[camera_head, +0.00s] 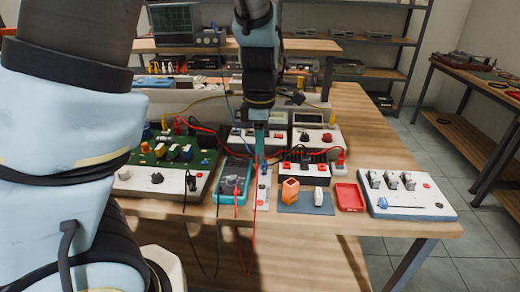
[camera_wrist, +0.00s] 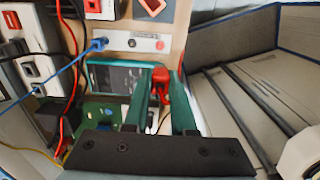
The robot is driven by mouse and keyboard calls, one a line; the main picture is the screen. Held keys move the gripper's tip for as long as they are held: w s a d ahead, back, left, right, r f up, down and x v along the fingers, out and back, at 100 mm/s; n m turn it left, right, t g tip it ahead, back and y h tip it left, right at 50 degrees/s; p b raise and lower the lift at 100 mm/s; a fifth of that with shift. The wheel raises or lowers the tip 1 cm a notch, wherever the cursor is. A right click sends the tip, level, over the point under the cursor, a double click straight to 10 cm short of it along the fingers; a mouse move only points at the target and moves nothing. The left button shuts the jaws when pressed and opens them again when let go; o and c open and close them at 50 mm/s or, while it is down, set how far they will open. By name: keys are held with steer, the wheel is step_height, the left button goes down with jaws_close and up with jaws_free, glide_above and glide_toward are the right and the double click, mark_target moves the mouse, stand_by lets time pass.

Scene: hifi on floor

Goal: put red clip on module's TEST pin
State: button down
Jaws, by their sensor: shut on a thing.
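My gripper (camera_wrist: 163,80) is shut on a red clip (camera_wrist: 161,88), which shows between its green fingers in the wrist view. In the head view, my gripper (camera_head: 260,150) points down over the middle of the bench, beside the teal multimeter (camera_head: 247,163). The clip cannot be made out there. A green circuit board (camera_head: 190,153) on a white base stands left of the multimeter. A narrow white strip module (camera_head: 263,192) lies right of it; it also shows in the wrist view (camera_wrist: 124,41) with a blue plug. No TEST label is legible, so I cannot tell which part is the pin.
Red and black leads hang over the bench's front edge. An orange block (camera_head: 290,191) and a white piece stand on a dark mat (camera_head: 309,208). A red tray (camera_head: 350,197) and a white switch panel (camera_head: 407,205) lie to the right. Boxed instruments stand behind.

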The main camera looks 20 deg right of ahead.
steer(key=shift+r+p, duration=1.65)
steer(key=shift+p, duration=0.1)
